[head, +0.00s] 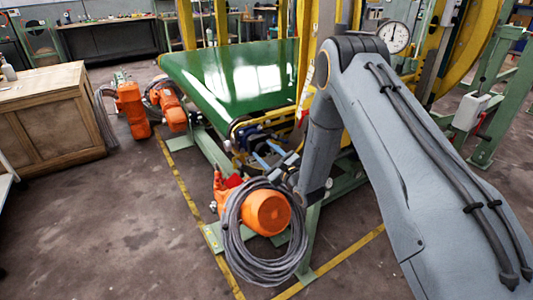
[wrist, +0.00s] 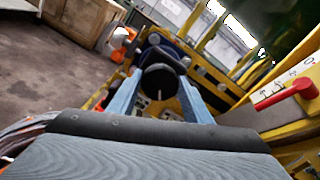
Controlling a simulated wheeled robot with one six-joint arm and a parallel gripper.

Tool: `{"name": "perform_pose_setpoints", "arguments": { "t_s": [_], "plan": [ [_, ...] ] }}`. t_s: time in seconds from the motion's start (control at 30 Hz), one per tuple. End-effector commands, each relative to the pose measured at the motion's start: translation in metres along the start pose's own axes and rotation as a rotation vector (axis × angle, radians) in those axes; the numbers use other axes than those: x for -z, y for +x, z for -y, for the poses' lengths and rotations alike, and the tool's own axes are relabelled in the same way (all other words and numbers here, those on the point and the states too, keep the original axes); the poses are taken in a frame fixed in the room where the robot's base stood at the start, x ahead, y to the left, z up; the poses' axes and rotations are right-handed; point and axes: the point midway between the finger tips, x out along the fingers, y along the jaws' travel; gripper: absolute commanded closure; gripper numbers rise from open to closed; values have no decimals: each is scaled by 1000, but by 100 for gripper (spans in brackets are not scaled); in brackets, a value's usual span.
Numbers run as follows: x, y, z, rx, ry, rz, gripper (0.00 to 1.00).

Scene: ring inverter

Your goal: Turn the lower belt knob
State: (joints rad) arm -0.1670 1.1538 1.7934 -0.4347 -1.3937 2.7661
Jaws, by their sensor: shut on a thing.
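A round black knob (wrist: 160,82) with a pale line on its face sits between the two blue fingers of my gripper (wrist: 160,88) in the wrist view. The fingers are shut on it, one on its left and one on its right. In the head view my gripper (head: 273,156) reaches from the right to the yellow frame below the green belt (head: 240,75). The knob is hard to make out there. Whether it is the lower of several knobs cannot be told from these views.
A red lever (wrist: 293,92) on a white plate is to the right of my gripper. Dark blue parts (wrist: 170,47) lie just behind the knob. An orange motor (head: 267,212) with coiled grey cable is below my arm.

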Motion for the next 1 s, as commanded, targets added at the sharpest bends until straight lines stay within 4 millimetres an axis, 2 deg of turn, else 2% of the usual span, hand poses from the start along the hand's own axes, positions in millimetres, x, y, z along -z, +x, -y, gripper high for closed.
{"name": "perform_pose_setpoints", "arguments": {
  "t_s": [0.4, 0.9, 0.93, 1.0],
  "plan": [
    [0, 1, 5, 8, 163, 1, 77],
    [0, 1, 5, 8, 179, 2, 77],
    [0, 1, 5, 8, 178, 2, 52],
    [0, 1, 5, 8, 178, 2, 40]
  ]
}}
